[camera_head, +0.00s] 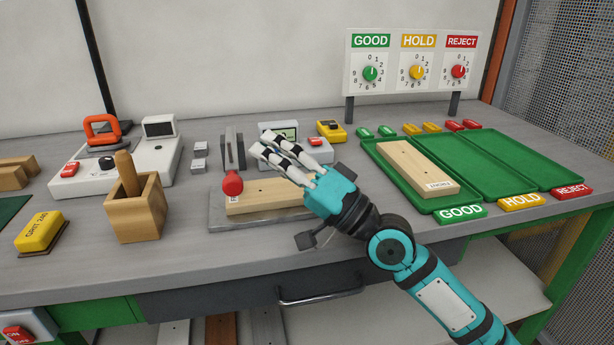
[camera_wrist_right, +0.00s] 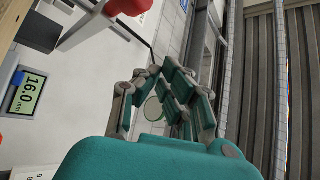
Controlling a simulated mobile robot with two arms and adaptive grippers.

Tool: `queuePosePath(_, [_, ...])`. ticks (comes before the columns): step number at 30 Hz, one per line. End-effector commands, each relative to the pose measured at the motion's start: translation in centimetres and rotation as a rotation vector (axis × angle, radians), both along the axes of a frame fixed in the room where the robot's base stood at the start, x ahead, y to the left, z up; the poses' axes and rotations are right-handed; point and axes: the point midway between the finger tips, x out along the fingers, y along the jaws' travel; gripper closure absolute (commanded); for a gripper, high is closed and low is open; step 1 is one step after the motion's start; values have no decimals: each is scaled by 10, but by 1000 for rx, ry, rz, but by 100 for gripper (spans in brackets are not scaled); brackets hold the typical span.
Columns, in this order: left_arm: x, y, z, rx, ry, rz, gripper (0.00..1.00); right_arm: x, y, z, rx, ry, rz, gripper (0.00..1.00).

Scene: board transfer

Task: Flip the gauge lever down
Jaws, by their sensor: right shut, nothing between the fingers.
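The gauge has a dark grey upright bracket (camera_head: 235,150) and a lever with a red knob (camera_head: 232,184). The knob is in front of the bracket, at the left end of a wooden board (camera_head: 268,197) lying on the gauge's grey plate (camera_head: 262,217). How the lever arm is tilted is hard to tell. My right gripper (camera_head: 270,148) is shut and empty, above the board and right of the knob, apart from it in the picture. It also shows in the right wrist view (camera_wrist_right: 148,78). The gauge display (camera_wrist_right: 28,93) reads 16.0 mm. My left gripper is not in view.
A green tray (camera_head: 385,165) holding a board (camera_head: 418,168) stands at right, beside two empty green trays. A sign with three dials (camera_head: 412,62) stands behind them. A wooden box (camera_head: 135,210) and a white device with an orange handle (camera_head: 102,130) are at left.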

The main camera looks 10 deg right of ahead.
Motion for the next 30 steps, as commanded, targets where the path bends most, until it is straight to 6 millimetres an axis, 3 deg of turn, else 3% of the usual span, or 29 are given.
queuePosePath(18, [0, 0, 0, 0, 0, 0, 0, -38, -50, -35, -4, 3, -4, 100])
queuePosePath(30, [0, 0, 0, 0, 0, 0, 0, -46, -59, -40, 1, 1, 0, 100])
